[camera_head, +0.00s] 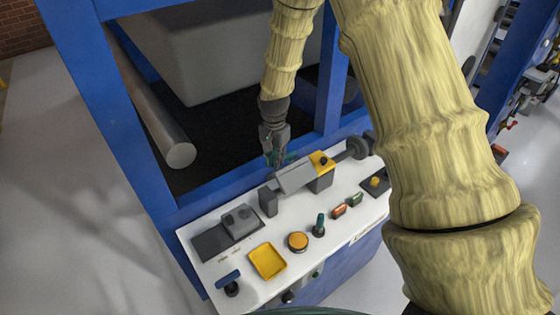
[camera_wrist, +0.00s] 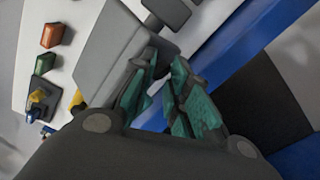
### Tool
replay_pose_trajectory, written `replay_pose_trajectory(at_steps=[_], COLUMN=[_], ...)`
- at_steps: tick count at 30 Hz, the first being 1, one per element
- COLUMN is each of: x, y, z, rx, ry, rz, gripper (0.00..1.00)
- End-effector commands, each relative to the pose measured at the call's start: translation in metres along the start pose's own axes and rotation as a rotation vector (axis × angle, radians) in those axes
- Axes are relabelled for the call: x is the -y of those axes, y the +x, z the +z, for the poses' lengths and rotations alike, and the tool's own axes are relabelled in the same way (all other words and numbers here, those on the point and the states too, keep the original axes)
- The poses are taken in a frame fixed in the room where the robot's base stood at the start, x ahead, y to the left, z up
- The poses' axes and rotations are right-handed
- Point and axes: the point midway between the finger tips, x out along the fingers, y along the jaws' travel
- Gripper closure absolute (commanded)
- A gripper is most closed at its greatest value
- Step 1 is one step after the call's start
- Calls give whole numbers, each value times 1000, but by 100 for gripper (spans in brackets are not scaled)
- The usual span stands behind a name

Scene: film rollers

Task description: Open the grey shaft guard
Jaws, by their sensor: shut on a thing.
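The grey shaft guard (camera_head: 297,178) is a flat-faced grey cover on the white panel. It sits between a dark grey block and a yellow-topped grey block. In the wrist view the guard (camera_wrist: 103,48) fills the upper left, close to the fingertips. My gripper (camera_head: 279,160) comes down from above at the guard's rear edge. Its teal fingers (camera_wrist: 160,72) are shut on the guard's edge; the exact contact is partly hidden by the fingers.
The white panel (camera_head: 212,275) also carries a yellow tray (camera_head: 267,261), an orange button (camera_head: 298,241), a green-topped lever (camera_head: 319,225) and a blue T-handle (camera_head: 229,281). A blue frame post (camera_head: 329,80) stands right of my gripper. A metal roller (camera_head: 160,118) lies left.

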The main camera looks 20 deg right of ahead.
Motion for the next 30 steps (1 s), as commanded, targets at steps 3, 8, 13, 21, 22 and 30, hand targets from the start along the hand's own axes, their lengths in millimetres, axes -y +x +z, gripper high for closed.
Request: replay_pose_trajectory(at_steps=[3,8,13,21,22,30], x=[13,17,21,17,16,2], y=[9,13,17,19,18,4], z=[1,-1,-3,-6,-6,-4], rx=[-3,-1,2,4,4,-8], ry=[-10,-11,-11,-8,-6,-1], rz=[-14,-10,-6,-2,-3,-15], gripper=[100,100,100,49,46,42])
